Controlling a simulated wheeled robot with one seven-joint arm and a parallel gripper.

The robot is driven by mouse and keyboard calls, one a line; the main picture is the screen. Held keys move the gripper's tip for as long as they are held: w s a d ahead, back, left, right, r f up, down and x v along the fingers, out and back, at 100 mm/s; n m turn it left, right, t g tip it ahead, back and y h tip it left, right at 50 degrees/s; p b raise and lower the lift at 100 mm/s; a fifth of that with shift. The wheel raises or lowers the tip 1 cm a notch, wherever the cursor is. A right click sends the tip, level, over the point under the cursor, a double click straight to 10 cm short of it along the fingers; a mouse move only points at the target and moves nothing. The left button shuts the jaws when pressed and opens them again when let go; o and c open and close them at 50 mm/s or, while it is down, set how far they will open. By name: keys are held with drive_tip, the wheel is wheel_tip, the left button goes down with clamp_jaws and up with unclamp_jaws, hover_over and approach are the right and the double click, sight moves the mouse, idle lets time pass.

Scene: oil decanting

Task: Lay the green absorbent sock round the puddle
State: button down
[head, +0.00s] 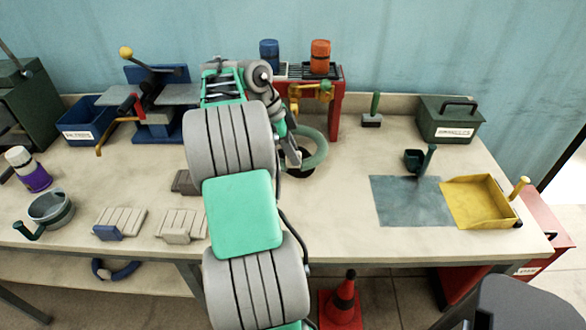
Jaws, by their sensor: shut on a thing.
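The green absorbent sock (321,150) is a pale green curved roll on the bench, bending round the right side of a dark puddle (301,174). The puddle's left part is hidden behind my arm. My gripper (294,160) is at the puddle's upper left, shut on the sock near its visible end. My arm hides the rest of the sock's left side, so I cannot tell how far it goes round.
A red stand (337,103) with blue and orange containers is just behind the puddle. A green-handled tool (373,112), a grey mat (410,203) and a yellow dustpan (478,203) are to the right. Grey ribbed pads (182,225) lie left of my arm. Bench between puddle and mat is clear.

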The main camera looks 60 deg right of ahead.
drive_tip(key=shift+f+b, duration=0.55)
drive_tip(key=shift+f, duration=1.3)
drive_tip(key=c, duration=1.3)
unclamp_jaws()
drive_tip(key=p+v, duration=0.6)
drive_tip(key=v, duration=0.6)
drive_tip(key=w+a+r+n+t+h, duration=0.25)
drive_tip(key=w+a+n, duration=0.45)
drive_tip(key=a+n, duration=0.4)
drive_tip(key=a+f+n+t+y, duration=0.1)
drive_tip(key=a+f+n, duration=0.1)
drive_tip(key=a+n, duration=0.4)
drive_tip(key=s+a+f+n+t+y, duration=0.1)
drive_tip(key=a+n, duration=0.6)
drive_tip(key=a, duration=0.8)
drive_tip(key=s+a+f+n+t+y, duration=0.1)
drive_tip(key=a+f+n+t+y, duration=0.1)
drive_tip(key=a+n, duration=0.4)
drive_tip(key=shift+s+a+f+n+t+y, duration=0.1)
drive_tip(key=shift+a+f+n+t, duration=0.05)
drive_tip(key=shift+a, duration=0.65)
drive_tip(key=shift+a+f+n+t+y, duration=0.1)
drive_tip(key=shift+a+f+t, duration=0.1)
drive_tip(key=shift+a, duration=0.6)
drive_tip(key=shift+s+a+f+n+t+y, duration=0.1)
drive_tip(key=shift+a+f+n, duration=0.05)
drive_tip(key=shift+a, duration=0.65)
